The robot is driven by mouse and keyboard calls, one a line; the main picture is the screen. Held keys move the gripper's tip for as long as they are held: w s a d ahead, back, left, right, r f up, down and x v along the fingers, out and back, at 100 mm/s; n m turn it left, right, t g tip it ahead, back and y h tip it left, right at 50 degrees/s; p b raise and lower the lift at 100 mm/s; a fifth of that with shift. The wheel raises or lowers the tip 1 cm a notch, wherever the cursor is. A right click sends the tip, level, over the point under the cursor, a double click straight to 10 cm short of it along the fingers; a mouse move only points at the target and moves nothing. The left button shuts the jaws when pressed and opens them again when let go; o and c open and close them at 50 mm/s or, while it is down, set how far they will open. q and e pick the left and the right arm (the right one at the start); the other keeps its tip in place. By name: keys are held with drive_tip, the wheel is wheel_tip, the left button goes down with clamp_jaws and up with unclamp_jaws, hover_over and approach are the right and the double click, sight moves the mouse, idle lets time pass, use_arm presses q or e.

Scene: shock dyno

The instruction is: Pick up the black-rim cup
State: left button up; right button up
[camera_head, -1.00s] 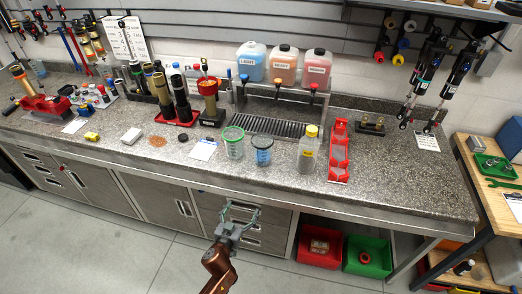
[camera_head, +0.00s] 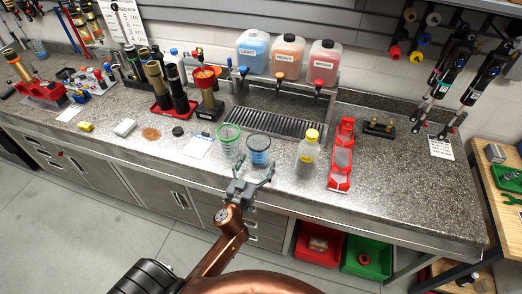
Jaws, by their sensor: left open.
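The black-rim cup (camera_head: 259,148) is a clear measuring cup with blue on its wall or inside; I cannot tell which. It stands upright near the counter's front edge. A green-rim cup (camera_head: 229,138) stands just left of it. My left gripper (camera_head: 253,167) is open and empty, at the near side of the black-rim cup, its fingers spread toward the cup's lower part. One fingertip is at its lower left, the other at its lower right. I cannot tell whether they touch it. My right gripper is not in view.
A yellow-capped bottle (camera_head: 308,153) and a red tray (camera_head: 342,153) stand to the right. A drain grate (camera_head: 277,123) lies behind the cups, under coloured jugs (camera_head: 287,58). A white card (camera_head: 198,145) lies left. The right end of the counter is mostly clear.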

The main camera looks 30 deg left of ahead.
sight(255, 158)
use_arm(q)
drive_tip(key=w+a, duration=0.2)
drive_tip(key=w, duration=0.1)
drive_tip(key=shift+r+p, duration=0.35)
drive_tip(key=shift+w+a+f, duration=0.15)
drive_tip(key=shift+w+a, duration=0.05)
drive_tip(key=shift+w, duration=0.85)
drive_tip(key=c, duration=1.3)
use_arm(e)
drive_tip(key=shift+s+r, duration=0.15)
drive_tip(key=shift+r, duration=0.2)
